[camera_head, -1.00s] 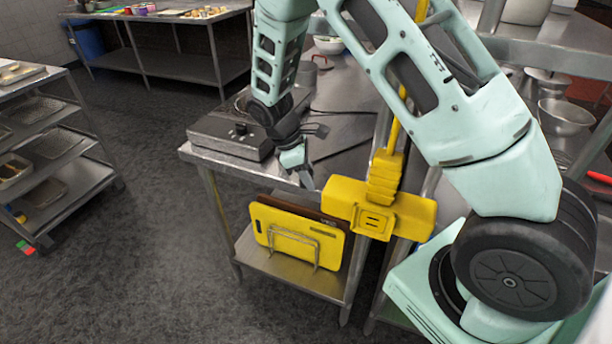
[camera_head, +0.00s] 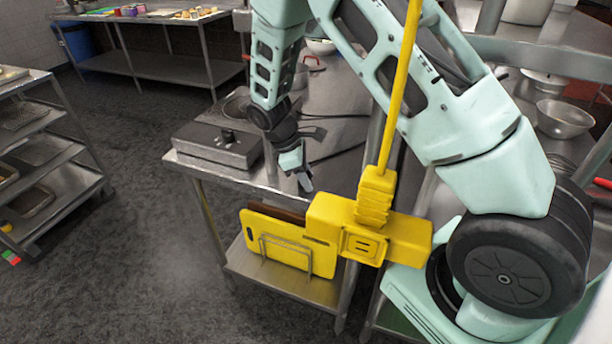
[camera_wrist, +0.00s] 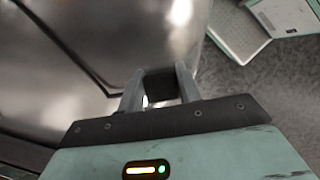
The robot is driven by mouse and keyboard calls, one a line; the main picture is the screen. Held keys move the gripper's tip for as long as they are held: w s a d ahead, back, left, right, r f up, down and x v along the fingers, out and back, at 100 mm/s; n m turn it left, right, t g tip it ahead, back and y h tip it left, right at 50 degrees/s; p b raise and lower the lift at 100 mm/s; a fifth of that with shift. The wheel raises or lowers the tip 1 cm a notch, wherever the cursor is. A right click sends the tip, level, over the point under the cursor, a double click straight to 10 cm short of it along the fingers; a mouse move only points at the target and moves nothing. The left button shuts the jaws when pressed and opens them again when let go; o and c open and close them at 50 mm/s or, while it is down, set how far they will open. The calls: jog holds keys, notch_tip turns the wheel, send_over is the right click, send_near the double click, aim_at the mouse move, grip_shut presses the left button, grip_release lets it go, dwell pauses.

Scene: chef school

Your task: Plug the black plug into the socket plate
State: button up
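The yellow socket box hangs on a thick yellow cord, and its square socket plate with dark slots (camera_head: 364,245) faces my head camera. My gripper (camera_head: 305,183) points down just left of and above the box, apart from it, near the steel table's front edge. In the wrist view the fingers of my gripper (camera_wrist: 159,84) have a dark block between them, which looks like the black plug (camera_wrist: 160,86). Its prongs cannot be made out. A black cable (camera_wrist: 66,48) runs across the steel surface towards the left finger. The plug cannot be made out in the head view.
A steel appliance with a knob (camera_head: 214,143) stands on the steel table (camera_head: 232,177). A tray cart (camera_head: 50,165) is at left. Metal bowls (camera_head: 564,118) are at right.

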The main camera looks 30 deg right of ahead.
jog(key=o, duration=0.5)
jog(key=shift+r, duration=0.1)
notch_tip(320, 180, up, 10)
jog(key=shift+f+b, duration=0.1)
jog(key=shift+b, duration=0.8)
